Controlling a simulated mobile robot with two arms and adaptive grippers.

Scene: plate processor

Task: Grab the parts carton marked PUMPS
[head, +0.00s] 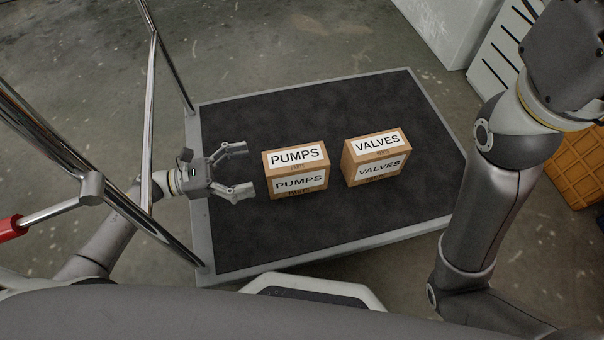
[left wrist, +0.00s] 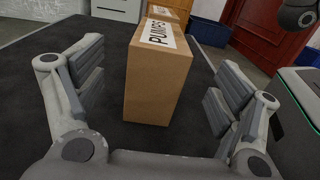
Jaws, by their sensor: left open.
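The brown carton marked PUMPS (head: 297,169) stands upright on the black cart deck (head: 350,107), with white labels on its top and front. It also shows in the left wrist view (left wrist: 157,85), centred between my fingers. My left gripper (head: 245,170) is open and empty just left of the carton, its fingers pointing at the carton's side and a small gap apart from it. It also shows in the left wrist view (left wrist: 150,92). A similar carton marked VALVES (head: 376,157) stands to the right of the PUMPS carton. My right gripper is out of frame; only my right arm shows.
Chrome uprights (head: 151,100) of the cart rise on its left side near my left arm. An orange crate (head: 577,165) is on the floor at right. White cabinets (head: 445,25) stand at the back. The deck in front of and behind the cartons is clear.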

